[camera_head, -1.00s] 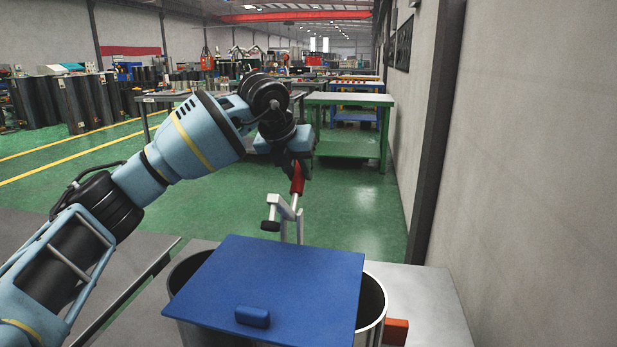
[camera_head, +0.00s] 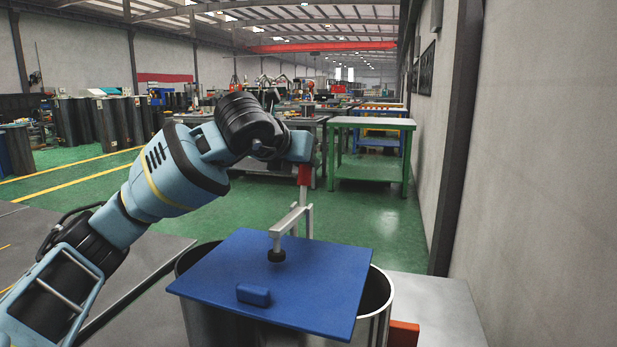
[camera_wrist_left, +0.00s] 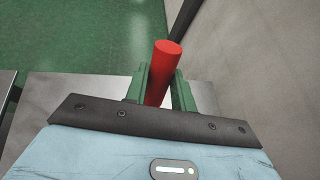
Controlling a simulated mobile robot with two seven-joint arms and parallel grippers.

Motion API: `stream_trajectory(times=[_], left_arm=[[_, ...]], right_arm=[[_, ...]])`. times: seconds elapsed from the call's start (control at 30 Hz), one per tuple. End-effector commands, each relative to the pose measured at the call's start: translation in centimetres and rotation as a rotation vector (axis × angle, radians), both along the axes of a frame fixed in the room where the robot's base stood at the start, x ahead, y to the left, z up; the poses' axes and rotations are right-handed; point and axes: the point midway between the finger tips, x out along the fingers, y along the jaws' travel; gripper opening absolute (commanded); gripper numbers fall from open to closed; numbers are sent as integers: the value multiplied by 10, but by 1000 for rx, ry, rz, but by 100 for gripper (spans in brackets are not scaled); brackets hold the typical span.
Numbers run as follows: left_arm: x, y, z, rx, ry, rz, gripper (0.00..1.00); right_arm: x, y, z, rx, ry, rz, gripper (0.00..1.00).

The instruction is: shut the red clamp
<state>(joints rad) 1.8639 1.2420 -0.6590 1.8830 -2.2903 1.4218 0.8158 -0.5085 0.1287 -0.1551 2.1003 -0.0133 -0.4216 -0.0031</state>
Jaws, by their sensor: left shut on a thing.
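The red clamp's handle (camera_head: 304,176) points upright behind the blue plate (camera_head: 300,285). Its grey metal arm (camera_head: 288,221) reaches forward over the plate's back part, and its black pad (camera_head: 277,255) hangs at the plate's surface; I cannot tell if it presses on it. The plate lies across two metal cylinders and has a blue knob (camera_head: 254,294). My left gripper (camera_wrist_left: 161,90) is shut on the red handle (camera_wrist_left: 160,75), with a green finger on either side. In the head view its fingers are mostly hidden at the handle's top. My right gripper is not in view.
The open metal cylinder rims (camera_head: 383,300) show on both sides of the plate. An orange block (camera_head: 403,333) sits at the right on the grey table (camera_head: 440,305). A wall stands close on the right. A green workbench (camera_head: 370,155) is farther back.

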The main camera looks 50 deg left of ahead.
Motion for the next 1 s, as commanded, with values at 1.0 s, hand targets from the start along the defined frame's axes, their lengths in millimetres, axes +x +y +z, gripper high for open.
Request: stream_trajectory(times=[1.0], left_arm=[[-13, -8, 3, 83, -135, -1, 40]], right_arm=[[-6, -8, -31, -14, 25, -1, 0]])
